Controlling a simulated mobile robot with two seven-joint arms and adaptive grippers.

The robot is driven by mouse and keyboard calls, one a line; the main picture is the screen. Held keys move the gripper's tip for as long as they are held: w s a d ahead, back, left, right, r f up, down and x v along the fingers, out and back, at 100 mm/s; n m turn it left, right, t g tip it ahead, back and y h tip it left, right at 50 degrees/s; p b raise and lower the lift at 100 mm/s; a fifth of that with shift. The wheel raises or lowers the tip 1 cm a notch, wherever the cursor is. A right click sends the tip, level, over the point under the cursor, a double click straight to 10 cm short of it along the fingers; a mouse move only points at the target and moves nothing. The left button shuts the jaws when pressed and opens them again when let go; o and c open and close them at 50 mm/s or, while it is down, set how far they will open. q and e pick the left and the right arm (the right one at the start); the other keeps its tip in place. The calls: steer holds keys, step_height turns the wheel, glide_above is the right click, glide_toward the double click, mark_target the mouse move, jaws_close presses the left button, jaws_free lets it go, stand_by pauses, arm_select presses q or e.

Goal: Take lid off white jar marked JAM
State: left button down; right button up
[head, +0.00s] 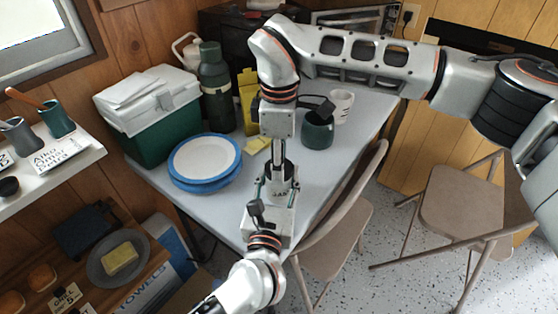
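I cannot make out a white jar marked JAM or its lid in the head view. My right gripper (279,168) points down over the near part of the grey table. My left gripper (278,184) comes up from below, at the table's near end, and the two grippers overlap in the picture. Dark and grey finger parts crowd together there, so anything between them is hidden or too small to tell. Whether either gripper is open or shut does not show.
On the table (335,165) are blue-rimmed plates (204,158), a green-and-white cooler (150,120), a green flask (216,90), a yellow box (249,95), a green mug (317,132) and a white mug (341,106). Folding chairs (340,240) stand to the right. A shelf (75,160) is at left.

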steer(key=n, duration=0.9)
steer(key=shift+n, duration=0.3)
steer(key=n, duration=0.3)
steer(key=shift+n, duration=0.4)
steer(key=n, duration=0.3)
steer(key=shift+n, duration=0.4)
steer(key=n, duration=0.3)
steer(key=shift+n, duration=0.3)
steer(key=n, duration=0.3)
steer(key=shift+n, duration=0.3)
steer(key=n, duration=0.3)
steer(key=shift+n, duration=0.4)
steer(key=n, duration=1.2)
steer(key=shift+r+n, duration=0.1)
steer(key=shift+n, duration=0.2)
steer(key=n, duration=1.1)
steer(key=shift+s+n, duration=0.1)
steer(key=shift+n, duration=0.2)
